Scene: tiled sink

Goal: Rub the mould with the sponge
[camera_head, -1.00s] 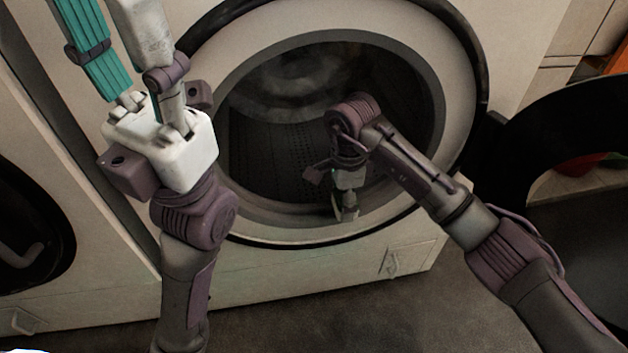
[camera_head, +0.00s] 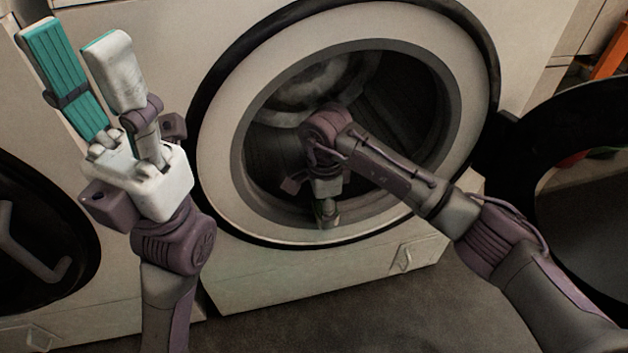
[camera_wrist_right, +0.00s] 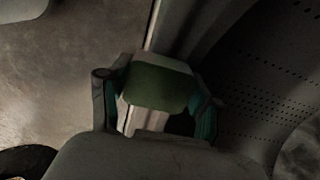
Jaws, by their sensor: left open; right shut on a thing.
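My right gripper (camera_head: 328,212) reaches into the round opening of a front-loading washing machine, low near the rim of the opening. In the right wrist view, my right gripper (camera_wrist_right: 155,100) is shut on a green sponge (camera_wrist_right: 160,86), one finger on each side. The sponge lies close to the grey rim of the opening; I cannot tell whether it touches. No mould can be made out clearly in either view. My left gripper (camera_head: 82,50) is raised in front of the machine at the left, fingers upward, open and empty.
The washing machine's front ring (camera_head: 228,190) surrounds the opening, with the dark perforated drum (camera_wrist_right: 265,95) inside. Its dark round door (camera_head: 525,125) stands open at the right. Grey floor (camera_head: 330,315) lies below.

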